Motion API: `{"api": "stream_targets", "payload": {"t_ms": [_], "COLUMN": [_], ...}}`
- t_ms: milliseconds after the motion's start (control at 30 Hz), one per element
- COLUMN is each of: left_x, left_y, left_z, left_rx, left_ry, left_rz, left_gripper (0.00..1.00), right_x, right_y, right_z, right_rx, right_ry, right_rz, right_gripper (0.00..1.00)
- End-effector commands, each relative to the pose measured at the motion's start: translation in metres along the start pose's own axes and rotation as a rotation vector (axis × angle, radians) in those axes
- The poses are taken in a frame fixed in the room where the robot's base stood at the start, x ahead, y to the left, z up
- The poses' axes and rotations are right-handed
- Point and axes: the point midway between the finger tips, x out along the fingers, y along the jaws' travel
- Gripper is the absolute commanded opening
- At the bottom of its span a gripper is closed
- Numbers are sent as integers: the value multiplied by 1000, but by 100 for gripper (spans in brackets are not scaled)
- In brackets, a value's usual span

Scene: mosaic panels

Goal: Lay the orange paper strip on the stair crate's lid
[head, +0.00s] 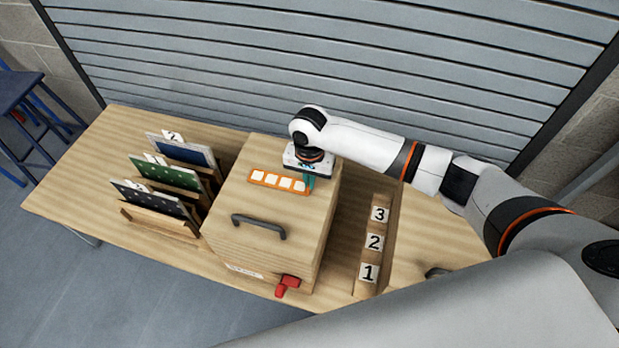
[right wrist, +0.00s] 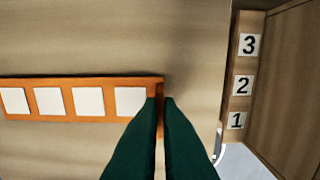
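The orange paper strip (head: 278,180), with several white squares along it, is over the top of the wooden stair crate (head: 240,205), behind the lid's dark handle (head: 259,226). My right gripper (head: 310,181) is at the strip's right end. In the right wrist view, my right gripper's green fingers (right wrist: 161,102) are nearly together, with the end of the orange strip (right wrist: 80,82) between them. A dark shadow runs along the strip's far edge; I cannot tell whether it touches the lid (right wrist: 100,40). My left gripper is not in view.
A red latch (head: 287,285) is on the crate's front. Left of the crate, a wooden rack (head: 160,219) holds panels. To the right stand steps numbered 1, 2 and 3 (head: 374,242). The table's left end (head: 75,190) is clear.

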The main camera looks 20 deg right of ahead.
Motion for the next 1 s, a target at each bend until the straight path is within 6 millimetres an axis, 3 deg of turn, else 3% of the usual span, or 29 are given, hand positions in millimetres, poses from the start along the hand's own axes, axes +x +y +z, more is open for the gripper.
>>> {"api": "stream_targets", "payload": {"t_ms": [100,233,567,767,1000], "left_x": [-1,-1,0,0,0], "left_y": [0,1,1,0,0], "left_z": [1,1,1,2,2], "left_rx": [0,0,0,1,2], "left_ry": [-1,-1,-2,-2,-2], "left_rz": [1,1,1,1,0], "left_gripper": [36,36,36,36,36], "right_x": [3,2,0,-27,-80], "right_y": [0,0,0,1,1], "right_z": [0,0,0,1,1], "right_rx": [0,0,0,0,0], "right_ry": [1,0,-1,-2,-2], "right_rz": [1,1,0,3,4], "right_gripper": [0,25,26,26,26]}}
